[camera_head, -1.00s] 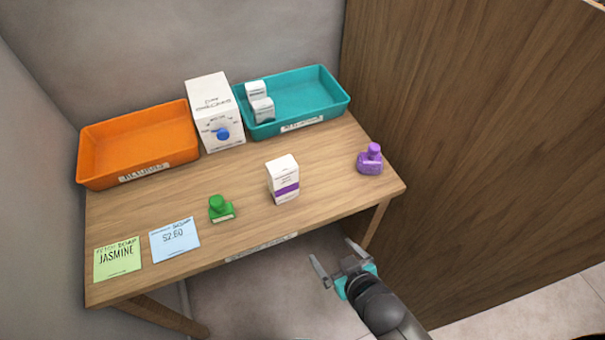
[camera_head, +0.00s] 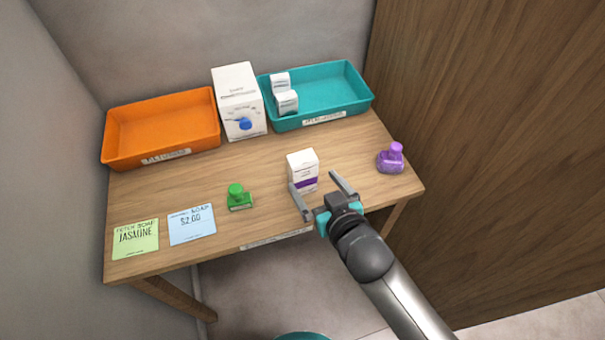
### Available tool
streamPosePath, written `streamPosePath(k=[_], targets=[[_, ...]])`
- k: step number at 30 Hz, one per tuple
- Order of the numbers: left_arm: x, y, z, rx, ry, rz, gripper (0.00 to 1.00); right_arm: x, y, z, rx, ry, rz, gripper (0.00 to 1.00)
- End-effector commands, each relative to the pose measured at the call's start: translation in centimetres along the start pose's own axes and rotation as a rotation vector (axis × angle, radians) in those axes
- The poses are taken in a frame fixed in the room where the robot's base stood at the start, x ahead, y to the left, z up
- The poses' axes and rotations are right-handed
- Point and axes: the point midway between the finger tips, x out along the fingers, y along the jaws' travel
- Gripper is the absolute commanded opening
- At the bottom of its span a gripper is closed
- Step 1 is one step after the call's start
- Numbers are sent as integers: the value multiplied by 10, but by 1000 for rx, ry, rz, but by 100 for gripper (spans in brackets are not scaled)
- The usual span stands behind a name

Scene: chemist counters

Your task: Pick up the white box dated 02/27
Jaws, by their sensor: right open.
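A white box with a purple band (camera_head: 303,166) stands upright near the front middle of the wooden table. Its printed text, including any date, is too small to read. My right gripper (camera_head: 322,193) is open at the table's front edge, its fingers pointing toward this box. The left finger overlaps the box's lower front in the picture; I cannot tell whether it touches. Two small white boxes, one at the back (camera_head: 280,82) and one in front (camera_head: 287,102), sit in the left end of the teal tray (camera_head: 345,97). My left gripper is out of view.
An orange tray (camera_head: 160,154) and a white dispenser box with a blue knob (camera_head: 238,92) stand at the back. Green (camera_head: 134,240) and blue notes (camera_head: 192,223) lie front left. A wooden panel (camera_head: 480,140) rises at right.

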Motion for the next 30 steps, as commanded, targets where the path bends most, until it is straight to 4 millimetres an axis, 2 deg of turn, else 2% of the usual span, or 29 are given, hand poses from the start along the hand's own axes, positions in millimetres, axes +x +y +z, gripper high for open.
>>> streamPosePath(k=[3, 11, 21, 30], targets=[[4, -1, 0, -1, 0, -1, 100, 15, 0, 0, 0, 1, 1, 100], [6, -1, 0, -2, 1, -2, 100, 29, -1, 1, 0, 1, 0, 100], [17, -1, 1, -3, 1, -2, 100, 70, -3, 4, -1, 1, 0, 100], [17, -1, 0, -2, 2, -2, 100, 74, -4, 4, 1, 0, -1, 100]])
